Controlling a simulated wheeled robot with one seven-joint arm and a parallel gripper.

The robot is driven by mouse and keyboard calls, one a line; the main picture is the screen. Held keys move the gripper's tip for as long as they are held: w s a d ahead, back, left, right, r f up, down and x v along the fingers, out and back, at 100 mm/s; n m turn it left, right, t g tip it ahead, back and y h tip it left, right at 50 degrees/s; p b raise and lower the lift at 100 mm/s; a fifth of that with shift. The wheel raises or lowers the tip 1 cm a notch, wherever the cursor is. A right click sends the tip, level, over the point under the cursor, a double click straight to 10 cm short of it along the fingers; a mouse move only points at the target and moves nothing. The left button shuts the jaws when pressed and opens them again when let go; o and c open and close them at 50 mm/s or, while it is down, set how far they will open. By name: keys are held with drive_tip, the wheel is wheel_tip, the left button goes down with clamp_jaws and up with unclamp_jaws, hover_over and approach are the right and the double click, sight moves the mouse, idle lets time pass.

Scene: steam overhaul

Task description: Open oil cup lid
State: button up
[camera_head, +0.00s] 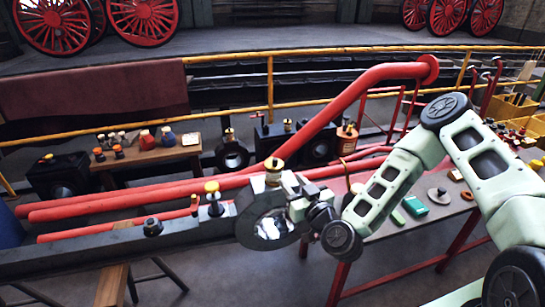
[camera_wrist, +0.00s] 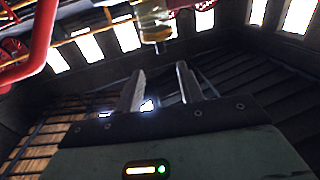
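The oil cup (camera_head: 273,178) stands upright on top of the round big end of the dark rod in the head view. Its brass-coloured lid (camera_head: 273,163) appears to be down. In the wrist view, a glass-and-brass cup (camera_wrist: 155,28), likely the same one, hangs at the top edge, beyond my fingertips and cut off by the frame. My gripper (camera_wrist: 160,70) is open, with an empty gap between its two fingers. In the head view, my gripper (camera_head: 297,207) is beside the big end, just right of and below the cup; its fingertips are hard to make out.
The dark rod (camera_head: 80,258) runs left and carries a yellow-topped fitting (camera_head: 213,196). A thick red pipe (camera_head: 340,108) slopes behind the cup. A grey workbench (camera_head: 425,222) with small parts stands right, under my arm. A wooden bench (camera_head: 150,155) with bottles stands behind left.

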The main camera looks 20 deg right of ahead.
sight(276, 163)
drive_tip(key=w, duration=0.4)
drive_tip(key=w+a+p, duration=0.1)
drive_tip(key=w, duration=0.3)
drive_tip(key=w+a, duration=0.1)
drive_tip(key=w, duration=0.4)
drive_tip(key=shift+w+a, duration=0.1)
clamp_jaws()
